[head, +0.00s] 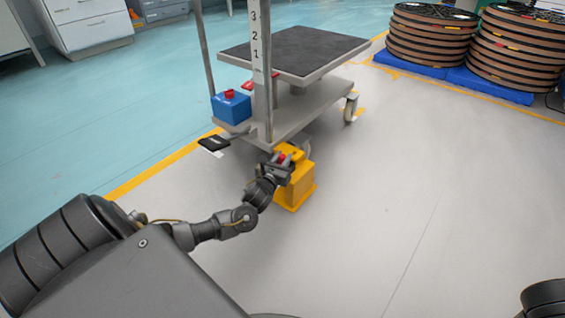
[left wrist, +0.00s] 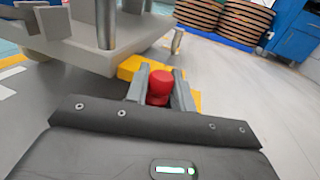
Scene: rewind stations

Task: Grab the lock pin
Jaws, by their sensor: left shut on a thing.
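The lock pin shows as a red knob (left wrist: 159,86) in the left wrist view, between the two grey fingers of my left gripper (left wrist: 160,78). The fingers are shut on it. In the head view my left gripper (head: 279,164) is at the top of a yellow block (head: 295,188) on the floor, and only a bit of the red knob (head: 282,157) shows there. The pin's shaft is hidden, so I cannot tell whether it sits in the block. My right gripper is out of view.
A grey lift cart (head: 300,112) with a dark-topped platform (head: 296,48) stands just behind the yellow block. A blue box with a red button (head: 231,106) and a black pedal (head: 214,142) are at its left. Stacked reels (head: 432,40) stand back right. The floor at right is clear.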

